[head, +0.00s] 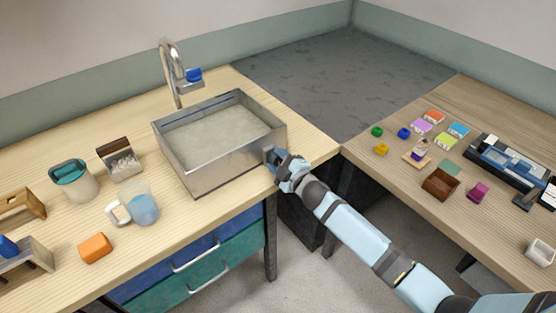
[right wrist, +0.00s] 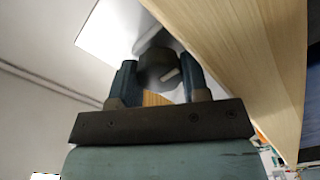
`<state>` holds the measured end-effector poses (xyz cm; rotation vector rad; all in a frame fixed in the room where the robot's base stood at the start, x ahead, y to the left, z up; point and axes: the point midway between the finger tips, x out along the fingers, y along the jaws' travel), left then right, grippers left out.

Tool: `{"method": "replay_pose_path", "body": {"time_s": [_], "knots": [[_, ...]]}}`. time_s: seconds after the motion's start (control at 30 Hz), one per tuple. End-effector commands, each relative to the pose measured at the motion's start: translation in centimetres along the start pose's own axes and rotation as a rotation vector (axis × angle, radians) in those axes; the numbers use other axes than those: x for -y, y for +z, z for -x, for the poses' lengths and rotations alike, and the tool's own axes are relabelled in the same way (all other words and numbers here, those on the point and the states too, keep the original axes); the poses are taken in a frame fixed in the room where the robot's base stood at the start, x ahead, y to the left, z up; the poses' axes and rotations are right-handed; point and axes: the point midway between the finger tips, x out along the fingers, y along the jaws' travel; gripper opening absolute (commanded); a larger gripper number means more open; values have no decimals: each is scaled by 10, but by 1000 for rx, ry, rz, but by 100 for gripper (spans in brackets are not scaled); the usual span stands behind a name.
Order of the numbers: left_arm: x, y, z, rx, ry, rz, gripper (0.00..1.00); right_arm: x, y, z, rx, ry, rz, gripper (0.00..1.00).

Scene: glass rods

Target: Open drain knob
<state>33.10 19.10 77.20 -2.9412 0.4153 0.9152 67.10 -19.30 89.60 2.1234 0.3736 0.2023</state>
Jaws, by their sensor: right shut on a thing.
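The metal sink basin (head: 230,172) sits on the wooden counter, with murky grey-green content inside. My right gripper (head: 272,156) is at the basin's right front corner, low on its outer wall. In the right wrist view my right gripper (right wrist: 158,82) has its two fingers on either side of a dark round knob (right wrist: 157,66) and is shut on it. A small light mark shows on the knob's face. In the head view the gripper hides the knob. My left gripper is not in view.
A faucet (head: 172,75) with a blue handle (head: 194,75) stands behind the basin. A blue mug (head: 142,206), a teal-lidded jar (head: 75,180) and an orange block (head: 95,247) are on the left counter. The right table (head: 500,230) holds several small coloured items.

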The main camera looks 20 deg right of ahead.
Motion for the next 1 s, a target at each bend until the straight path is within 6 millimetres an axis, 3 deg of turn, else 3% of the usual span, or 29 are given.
{"method": "replay_pose_path", "body": {"time_s": [0.37,0.4,0.5,1.0], "knots": [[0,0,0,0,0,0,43,1,0,0,0,-1,6,19],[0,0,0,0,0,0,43,1,0,0,0,-1,5,52],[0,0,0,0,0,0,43,0,0,0,0,-1,5,68],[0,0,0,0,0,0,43,2,1,1,1,-3,3,68]]}}
